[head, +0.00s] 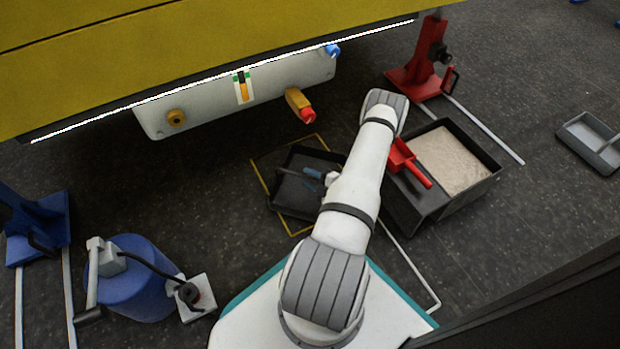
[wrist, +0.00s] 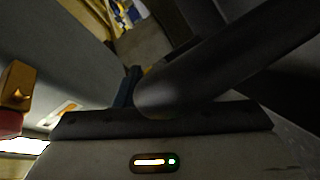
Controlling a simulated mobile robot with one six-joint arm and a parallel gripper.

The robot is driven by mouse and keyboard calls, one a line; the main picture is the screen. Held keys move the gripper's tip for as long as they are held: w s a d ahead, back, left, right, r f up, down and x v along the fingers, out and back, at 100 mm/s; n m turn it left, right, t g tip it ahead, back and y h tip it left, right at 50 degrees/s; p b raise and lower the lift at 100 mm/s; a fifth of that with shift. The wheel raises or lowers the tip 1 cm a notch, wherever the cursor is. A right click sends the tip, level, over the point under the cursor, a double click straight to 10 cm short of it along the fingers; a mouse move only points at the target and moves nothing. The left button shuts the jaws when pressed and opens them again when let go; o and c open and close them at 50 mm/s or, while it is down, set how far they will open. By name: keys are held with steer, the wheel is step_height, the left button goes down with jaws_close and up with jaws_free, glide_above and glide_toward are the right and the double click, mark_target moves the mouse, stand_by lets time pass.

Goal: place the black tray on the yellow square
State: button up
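The black tray (head: 290,205) is in the head view, left of my forearm, over the area of the yellow square (head: 261,178). The square is a thin outline on the floor; its left, top and part of its lower edge show. The tray appears shifted toward the right of it, and my arm hides its right part. I cannot tell whether it rests on the floor. My gripper (head: 314,174), mostly behind the arm, shows bluish fingers against the tray. In the wrist view a large dark rounded shape hides the fingertips, so their opening and grip are unclear.
A black sand bin (head: 480,182) with a red scoop (head: 404,161) stands right of the arm. The yellow boom (head: 180,50) overhangs the far side, with an orange-red fitting (head: 299,104). A blue drum (head: 135,280) stands front left, and a grey dustpan (head: 592,140) lies far right.

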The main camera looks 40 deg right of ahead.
steer(key=shift+s+r, duration=0.1)
steer(key=shift+r, duration=0.05)
steer(key=p+v, duration=0.4)
steer(key=v, duration=0.7)
steer(key=shift+s, duration=0.35)
